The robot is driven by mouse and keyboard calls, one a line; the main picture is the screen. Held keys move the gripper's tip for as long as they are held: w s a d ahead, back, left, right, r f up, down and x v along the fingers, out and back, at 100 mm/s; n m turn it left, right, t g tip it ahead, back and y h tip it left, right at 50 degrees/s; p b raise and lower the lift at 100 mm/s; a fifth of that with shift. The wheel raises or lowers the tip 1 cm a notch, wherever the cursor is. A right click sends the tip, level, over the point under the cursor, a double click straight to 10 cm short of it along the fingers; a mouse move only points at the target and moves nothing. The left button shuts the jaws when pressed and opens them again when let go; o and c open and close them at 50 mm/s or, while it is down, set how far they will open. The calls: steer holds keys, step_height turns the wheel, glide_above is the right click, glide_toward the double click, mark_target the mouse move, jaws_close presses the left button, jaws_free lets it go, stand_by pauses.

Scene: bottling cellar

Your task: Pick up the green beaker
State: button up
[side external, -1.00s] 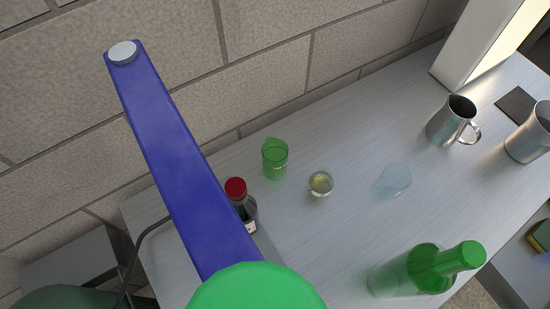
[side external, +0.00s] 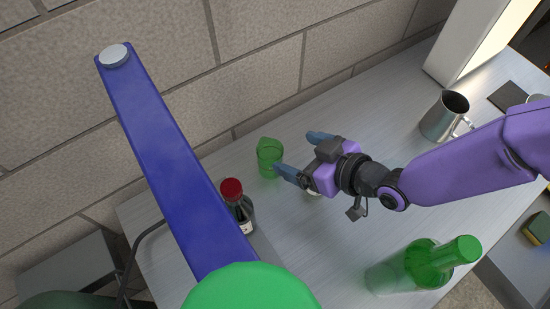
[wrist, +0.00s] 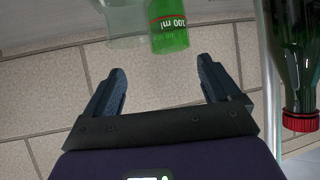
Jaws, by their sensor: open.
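The green beaker (side external: 269,158) is a small, see-through glass that stands upright on the pale worktop near the wall. In the side view my gripper (side external: 296,152) is open to its right, and one fingertip appears close to the beaker's lower right side. I cannot tell whether they touch. In the wrist view the beaker (wrist: 169,30) shows its "100 ml" mark upside down at the top, beyond the two spread fingers (wrist: 160,78). Nothing shows between the fingers.
A dark bottle with a red cap (side external: 238,207) stands left of my gripper, also at right in the wrist view (wrist: 300,75). A green bottle (side external: 428,267) stands at front right, a metal jug (side external: 441,118) behind. A blue beam (side external: 165,150) crosses the left foreground. My gripper mostly hides a small glass.

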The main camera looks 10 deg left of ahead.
mark_target(262, 147)
steer(key=shift+t+y, duration=0.4)
steer(key=shift+t, duration=0.1)
steer(key=shift+s+a+f+x, duration=0.15)
steer(key=shift+s+x, duration=0.15)
steer(key=shift+x, duration=1.35)
steer(key=shift+s+a+f+x, duration=0.15)
steer(key=shift+s+x, duration=0.2)
steer(key=shift+x, duration=1.3)
steer(key=shift+s+a+f+x, duration=0.1)
steer(key=shift+s+f+x, duration=0.15)
steer(key=shift+x, duration=1.4)
steer(key=shift+r, duration=0.1)
steer(key=c, duration=1.1)
